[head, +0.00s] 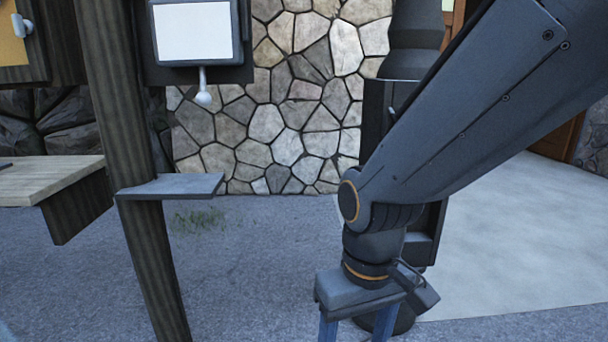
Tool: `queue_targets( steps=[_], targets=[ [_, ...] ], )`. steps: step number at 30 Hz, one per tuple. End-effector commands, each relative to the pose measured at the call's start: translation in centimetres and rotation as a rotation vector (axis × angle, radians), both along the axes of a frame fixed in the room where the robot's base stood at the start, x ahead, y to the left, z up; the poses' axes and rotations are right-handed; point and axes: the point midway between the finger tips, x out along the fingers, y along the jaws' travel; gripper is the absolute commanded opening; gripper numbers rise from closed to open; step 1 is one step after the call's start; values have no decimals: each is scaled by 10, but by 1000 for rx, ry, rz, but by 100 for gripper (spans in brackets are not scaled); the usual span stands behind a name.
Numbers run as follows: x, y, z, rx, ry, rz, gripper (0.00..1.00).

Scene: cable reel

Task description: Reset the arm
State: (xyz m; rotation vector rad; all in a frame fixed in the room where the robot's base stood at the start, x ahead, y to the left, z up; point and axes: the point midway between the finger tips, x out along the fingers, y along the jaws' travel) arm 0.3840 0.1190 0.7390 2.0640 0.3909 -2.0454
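My gripper (356,328) hangs at the lower middle-right of the head view, pointing down at the end of my dark grey arm (470,110). Its two blue fingers stand apart with a clear gap between them. The fingertips are cut off by the bottom edge, and nothing shows between the visible parts of the fingers.
A wooden post (125,150) with a small grey shelf (172,187) stands on the left, beside a wooden counter (50,180). A white-faced box (195,32) with a white knobbed lever (203,95) hangs above. A dark column (376,125) stands behind my arm. Ground between post and gripper is clear.

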Motion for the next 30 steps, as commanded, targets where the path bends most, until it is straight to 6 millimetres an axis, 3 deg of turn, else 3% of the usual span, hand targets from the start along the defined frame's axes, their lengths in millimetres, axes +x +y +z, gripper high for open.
queue_targets(
  steps=[18,24,30],
  targets=[
    [-8,-88,116,-28,7,-261,62],
    [-13,-110,138,-33,9,-324,62],
    [-15,-117,144,-35,10,-345,62]
  ],
)
